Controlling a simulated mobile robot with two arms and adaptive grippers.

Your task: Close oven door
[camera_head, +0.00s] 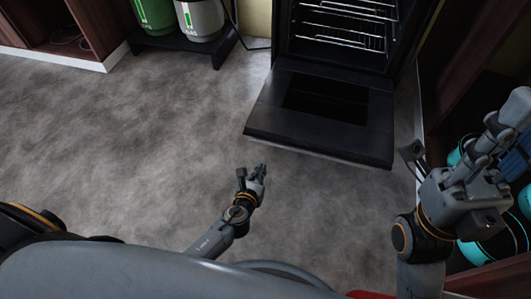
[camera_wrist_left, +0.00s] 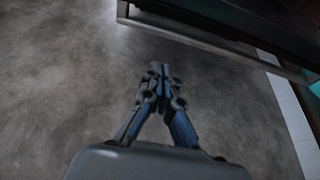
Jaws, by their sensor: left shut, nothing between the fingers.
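The oven (camera_head: 345,30) stands at the top of the head view with its wire racks showing. Its black door (camera_head: 320,112) is folded down, lying open low above the floor, with a dark window in its middle. My left gripper (camera_head: 262,168) is shut and empty, short of the door's front edge and apart from it. In the left wrist view its fingertips (camera_wrist_left: 158,68) meet over bare floor, with the door edge (camera_wrist_left: 200,42) beyond them. My right gripper (camera_head: 510,115) is raised at the right edge, right of the door; its fingertips are unclear.
Green and grey gas cylinders (camera_head: 200,18) stand on a black stand (camera_head: 185,45) at the top left. A brown cabinet (camera_head: 95,25) is at the far left. Teal round objects (camera_head: 485,250) sit in shelving on the right. Grey floor (camera_head: 130,150) left of the door is clear.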

